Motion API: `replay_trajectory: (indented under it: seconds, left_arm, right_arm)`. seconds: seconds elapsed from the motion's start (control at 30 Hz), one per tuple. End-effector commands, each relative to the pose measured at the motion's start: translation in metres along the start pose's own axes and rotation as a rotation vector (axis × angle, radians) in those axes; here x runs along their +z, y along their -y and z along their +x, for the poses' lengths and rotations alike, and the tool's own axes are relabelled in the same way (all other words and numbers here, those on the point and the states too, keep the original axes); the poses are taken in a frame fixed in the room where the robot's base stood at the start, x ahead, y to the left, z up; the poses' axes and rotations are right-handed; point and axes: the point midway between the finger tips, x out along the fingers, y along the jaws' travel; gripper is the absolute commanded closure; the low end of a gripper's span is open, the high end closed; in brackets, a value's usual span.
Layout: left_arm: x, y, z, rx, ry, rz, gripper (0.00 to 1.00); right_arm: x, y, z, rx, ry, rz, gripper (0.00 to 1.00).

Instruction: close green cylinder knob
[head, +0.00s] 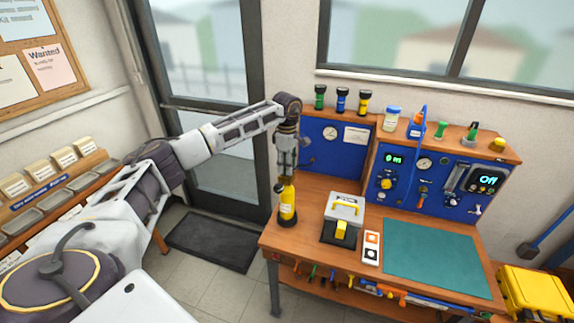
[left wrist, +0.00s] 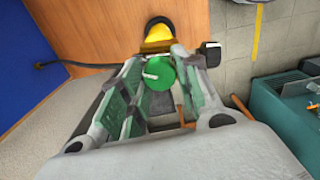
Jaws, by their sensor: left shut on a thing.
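A yellow gas cylinder (head: 287,207) with a dark base stands upright at the left front corner of the wooden bench. My left gripper (head: 286,172) comes down over its top from above. In the left wrist view the round green cylinder knob (left wrist: 161,75) sits between the two fingers of my left gripper (left wrist: 157,62), which are shut on it. A small white mark on the knob points left in that view. The yellow cylinder body (left wrist: 159,36) shows beyond it. In the head view the knob is hidden by the gripper. My right gripper is not in view.
The wooden bench holds a grey case with a yellow handle (head: 345,207), a card with buttons (head: 371,247) and a green mat (head: 435,258). Blue instrument panels (head: 335,147) stand behind. A dark floor mat (head: 212,240) lies left of the bench. A yellow toolbox (head: 535,293) is at right.

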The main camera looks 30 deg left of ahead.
Motion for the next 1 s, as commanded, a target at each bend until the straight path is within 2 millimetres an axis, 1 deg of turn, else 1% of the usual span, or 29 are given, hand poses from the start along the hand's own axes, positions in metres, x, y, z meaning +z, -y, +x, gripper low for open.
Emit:
replay_trajectory:
  seconds: [0.27, 0.47, 0.67, 1.0]
  left_arm:
    - [0.0001, -0.0002, -0.0003, 0.001, 0.0, -0.014, 0.92]
    - [0.0001, -0.0003, -0.0005, 0.001, 0.0, -0.064, 0.92]
    - [0.0001, -0.0005, -0.0007, 0.001, 0.001, -0.164, 0.92]
    - [0.0001, -0.0005, -0.0008, 0.001, 0.001, -0.414, 0.92]
  right_arm:
    - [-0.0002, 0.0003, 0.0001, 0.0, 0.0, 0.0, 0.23]
    - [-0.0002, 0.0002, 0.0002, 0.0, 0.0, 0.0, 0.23]
    - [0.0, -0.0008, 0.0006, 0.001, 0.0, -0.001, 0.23]
    - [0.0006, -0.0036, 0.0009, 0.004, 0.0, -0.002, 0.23]
